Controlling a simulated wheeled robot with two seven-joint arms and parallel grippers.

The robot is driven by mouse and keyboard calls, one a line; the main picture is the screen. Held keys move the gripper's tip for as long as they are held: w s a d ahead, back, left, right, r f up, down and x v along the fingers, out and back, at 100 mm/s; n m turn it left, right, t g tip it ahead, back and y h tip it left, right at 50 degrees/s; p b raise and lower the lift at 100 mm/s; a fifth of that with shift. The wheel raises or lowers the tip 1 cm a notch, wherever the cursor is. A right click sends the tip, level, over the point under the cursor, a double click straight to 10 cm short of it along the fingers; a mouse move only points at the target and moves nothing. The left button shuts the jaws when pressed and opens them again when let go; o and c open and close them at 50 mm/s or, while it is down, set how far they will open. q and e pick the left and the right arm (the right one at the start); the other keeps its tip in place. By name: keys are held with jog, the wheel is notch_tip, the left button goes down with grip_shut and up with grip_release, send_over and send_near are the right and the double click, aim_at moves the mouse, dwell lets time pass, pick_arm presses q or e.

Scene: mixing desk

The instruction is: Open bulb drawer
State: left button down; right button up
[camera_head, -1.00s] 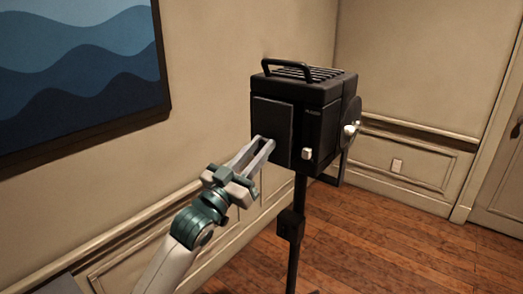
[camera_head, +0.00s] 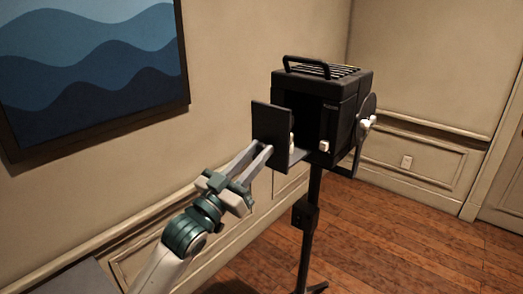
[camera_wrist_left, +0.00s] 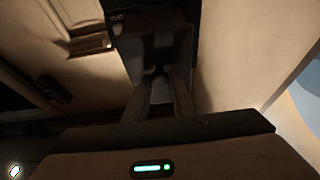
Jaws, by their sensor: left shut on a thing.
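The bulb drawer (camera_head: 271,125) is a flat black front panel with a tray behind it, pulled out from the black lamp housing (camera_head: 345,120). A dark opening shows in the housing behind the panel, and a small pale part, perhaps the bulb, shows just behind the panel edge. My left gripper (camera_head: 262,152) is shut on the drawer at the outer face of its panel; the exact grip point is hard to see. In the left wrist view the fingers (camera_wrist_left: 162,90) reach to the dark drawer front (camera_wrist_left: 155,55). My right gripper is not in view.
The housing stands on a thin black stand (camera_head: 309,215) over a wooden floor (camera_head: 390,245). It has a top handle (camera_head: 306,66) and a white knob (camera_head: 324,147). A wave painting (camera_head: 90,65) hangs on the left wall. Floor to the right is clear.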

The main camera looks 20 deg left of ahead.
pick_arm(q)
jog(key=shift+s, duration=0.1)
jog(key=c, duration=1.6)
grip_release()
jog(key=shift+o, duration=0.3)
jog(key=shift+s+a+f+b, duration=0.2)
jog(key=shift+s+f+b, duration=0.15)
jog(key=shift+s, duration=0.15)
jog(key=b+v, duration=0.2)
jog(key=v, duration=1.4)
